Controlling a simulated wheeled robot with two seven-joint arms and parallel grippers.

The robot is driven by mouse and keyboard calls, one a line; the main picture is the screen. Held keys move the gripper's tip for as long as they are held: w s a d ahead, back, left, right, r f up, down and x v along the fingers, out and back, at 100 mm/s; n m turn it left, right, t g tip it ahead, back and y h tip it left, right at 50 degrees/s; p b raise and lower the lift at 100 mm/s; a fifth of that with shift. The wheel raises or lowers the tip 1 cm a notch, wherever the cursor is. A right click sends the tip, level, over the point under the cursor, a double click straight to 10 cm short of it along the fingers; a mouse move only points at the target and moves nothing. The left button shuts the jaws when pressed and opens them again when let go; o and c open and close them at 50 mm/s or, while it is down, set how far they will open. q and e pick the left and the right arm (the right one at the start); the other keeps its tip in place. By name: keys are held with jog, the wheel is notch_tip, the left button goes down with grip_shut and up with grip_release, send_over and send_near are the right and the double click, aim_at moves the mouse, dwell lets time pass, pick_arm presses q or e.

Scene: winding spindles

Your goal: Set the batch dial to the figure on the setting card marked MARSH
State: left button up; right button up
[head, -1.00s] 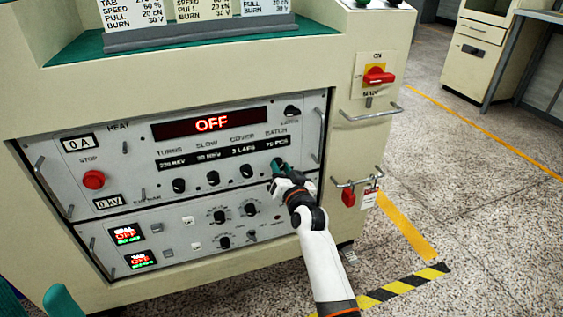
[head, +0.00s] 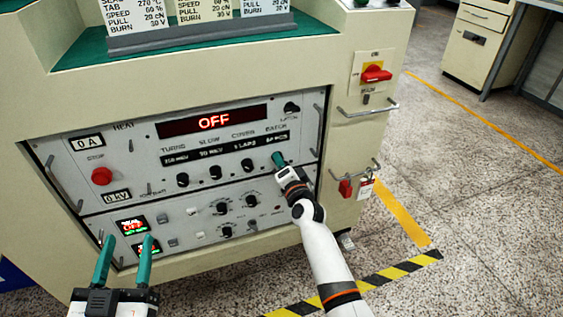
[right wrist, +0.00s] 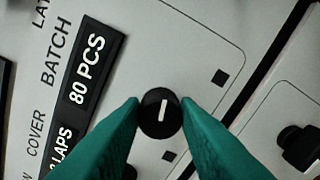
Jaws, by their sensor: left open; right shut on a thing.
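The batch dial (right wrist: 160,122) is a round black knob with a white pointer line. My right gripper (right wrist: 160,106) is shut on it, with one teal fingertip on each side. The window (right wrist: 86,68) beside BATCH reads 80 PCS. In the head view my right gripper (head: 280,160) is at the right end of the knob row and hides the dial. Three setting cards (head: 205,10) stand in a grey holder at the top; their upper parts are cut off, so no MARSH heading shows. My left gripper (head: 126,242) is open and empty in front of the panel's lower left.
The red display (head: 214,121) reads OFF. Other black knobs (head: 215,173) sit left of the batch dial, close together. A red stop button (head: 102,176) is at the left. Metal handles (head: 321,133) project from the panel edges. A red switch (head: 375,74) is on the right.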

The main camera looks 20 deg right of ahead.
pick_arm(q)
jog(key=shift+f, duration=0.25)
pick_arm(e)
jog(key=shift+m, duration=0.3)
jog(key=o, duration=1)
jog(key=shift+c, duration=0.2)
jog(key=shift+s, duration=0.1)
pick_arm(q)
jog(key=s+a+f+g+y+p, duration=0.1)
jog(key=f+g, duration=0.3)
jog(key=f, duration=0.1)
jog(key=s+a+f+g+y+p, duration=0.1)
jog(key=s+f+g+p, duration=0.1)
jog(key=f+g, duration=0.3)
jog(key=shift+s+a+f+y, duration=0.3)
jog(key=shift+a+f+y, duration=0.1)
jog(key=shift+f, duration=0.25)
pick_arm(e)
jog(key=s, duration=1.1)
jog(key=shift+s+d, duration=0.25)
jog(key=shift+s, duration=0.15)
